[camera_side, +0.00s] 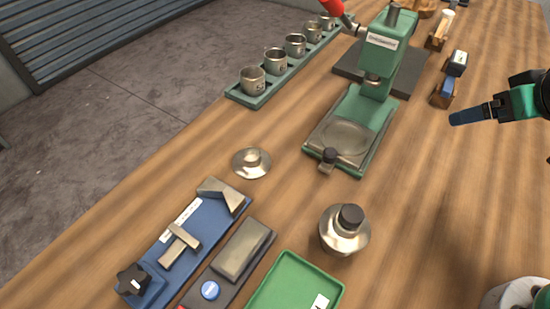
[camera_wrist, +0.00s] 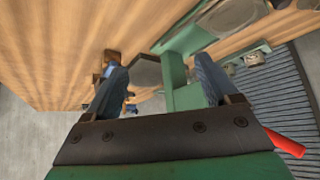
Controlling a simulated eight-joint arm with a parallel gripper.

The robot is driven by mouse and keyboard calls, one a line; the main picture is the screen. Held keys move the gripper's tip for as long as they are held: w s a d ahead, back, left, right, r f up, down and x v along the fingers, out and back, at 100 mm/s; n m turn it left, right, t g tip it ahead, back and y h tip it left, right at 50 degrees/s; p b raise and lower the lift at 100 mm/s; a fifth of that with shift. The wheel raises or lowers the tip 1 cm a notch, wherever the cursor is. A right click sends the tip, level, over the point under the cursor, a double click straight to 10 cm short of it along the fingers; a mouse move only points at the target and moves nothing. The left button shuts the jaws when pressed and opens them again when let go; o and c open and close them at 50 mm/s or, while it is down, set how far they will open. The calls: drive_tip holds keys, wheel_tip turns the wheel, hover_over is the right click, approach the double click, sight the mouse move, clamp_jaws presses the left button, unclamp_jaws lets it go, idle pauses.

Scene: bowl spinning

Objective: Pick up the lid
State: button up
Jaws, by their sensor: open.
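The lid (camera_side: 251,162) is a round, shiny metal disc with a small knob on top. It lies on the wooden table, left of the green press in the side view. I cannot make it out in the wrist view. My gripper (camera_side: 458,118) is at the right of the side view, above the table and well apart from the lid, with the press between them. In the wrist view my gripper (camera_wrist: 158,82) shows two blue fingers spread apart, with nothing held between them.
The green press (camera_side: 377,75) with a red handle stands at the back. Several metal cups (camera_side: 252,81) stand on a green rack. A metal pot with a black knob (camera_side: 345,228), a blue tool tray (camera_side: 200,232) and a green tray (camera_side: 297,284) are in front. Bare wood lies around the lid.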

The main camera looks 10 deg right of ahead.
drive_tip(key=n+g+y, duration=0.4)
drive_tip(key=n+g, duration=0.1)
drive_tip(key=n, duration=0.9)
hover_over(248, 156)
drive_tip(key=d, duration=0.3)
drive_tip(key=f, duration=0.5)
drive_tip(key=s+f, duration=0.1)
drive_tip(key=f, duration=0.1)
drive_tip(key=shift+a+f, duration=0.2)
drive_tip(key=shift+f, duration=0.2)
drive_tip(key=shift+g, duration=0.3)
drive_tip(key=shift+x, duration=2.75)
drive_tip(key=shift+c, duration=0.3)
